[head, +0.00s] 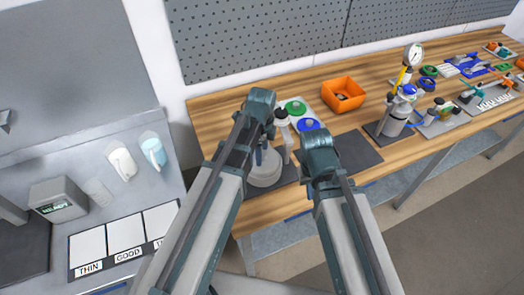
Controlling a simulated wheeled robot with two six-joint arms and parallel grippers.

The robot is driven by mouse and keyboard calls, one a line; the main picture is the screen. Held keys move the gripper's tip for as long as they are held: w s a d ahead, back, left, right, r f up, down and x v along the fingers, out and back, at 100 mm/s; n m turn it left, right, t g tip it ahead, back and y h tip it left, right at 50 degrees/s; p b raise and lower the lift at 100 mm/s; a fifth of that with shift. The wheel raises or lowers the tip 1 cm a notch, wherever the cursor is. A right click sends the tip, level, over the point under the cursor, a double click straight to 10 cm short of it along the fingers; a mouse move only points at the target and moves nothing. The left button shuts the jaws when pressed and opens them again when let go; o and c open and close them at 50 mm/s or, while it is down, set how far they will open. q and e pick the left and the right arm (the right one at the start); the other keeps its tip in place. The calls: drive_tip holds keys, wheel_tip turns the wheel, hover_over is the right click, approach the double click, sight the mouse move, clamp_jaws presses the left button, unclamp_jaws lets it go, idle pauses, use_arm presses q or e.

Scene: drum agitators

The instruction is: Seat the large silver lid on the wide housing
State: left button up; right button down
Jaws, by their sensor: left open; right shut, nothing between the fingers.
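A pale silver-white round body (265,171) stands on a dark mat at the front left of the wooden bench, partly hidden by my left arm. It looks like the wide housing. I cannot tell whether a separate large silver lid rests on it. My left gripper (259,108) is above and slightly left of it; its fingers are mostly hidden, and it is open. My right gripper (319,143) is over the bench to the right of the round body, apart from it, shut and empty. A slim silver-white upright part (283,130) shows between the grippers.
Green (295,107) and blue (307,125) discs lie on a light tray behind the grippers. An orange bin (343,94) stands further back. A dark mat (358,151) right of my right gripper looks bare. A gauge assembly (398,112) stands to the right.

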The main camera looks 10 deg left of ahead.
use_arm(q)
drive_tip(key=shift+r, duration=0.15)
wheel_tip(320, 180, up, 14)
drive_tip(key=p, duration=1.3)
drive_tip(key=shift+f+p, duration=0.25)
drive_tip(key=shift+p, duration=0.15)
drive_tip(key=s+d+f+n+b, duration=0.1)
drive_tip(key=s+f+n+b, duration=0.3)
drive_tip(key=f+n+b, duration=0.1)
drive_tip(key=s+d+f+n+b, duration=0.2)
drive_tip(key=s+f+n+b, duration=0.2)
drive_tip(key=f+n+b, duration=0.1)
drive_tip(key=s+d+f+n+y+b, duration=0.1)
drive_tip(key=s+d+f+n+b, duration=0.1)
drive_tip(key=s+f+n+b, duration=0.2)
drive_tip(key=shift+s+d+f+n+b, duration=0.1)
drive_tip(key=shift+s+f+n+b, duration=0.15)
drive_tip(key=shift+f+b, duration=0.5)
drive_tip(key=shift+s+d+f+n+b, duration=0.15)
drive_tip(key=shift+f+n+b, duration=0.2)
drive_tip(key=shift+f+b, duration=0.3)
drive_tip(key=shift+a+r, duration=0.1)
drive_tip(key=shift+c, duration=0.4)
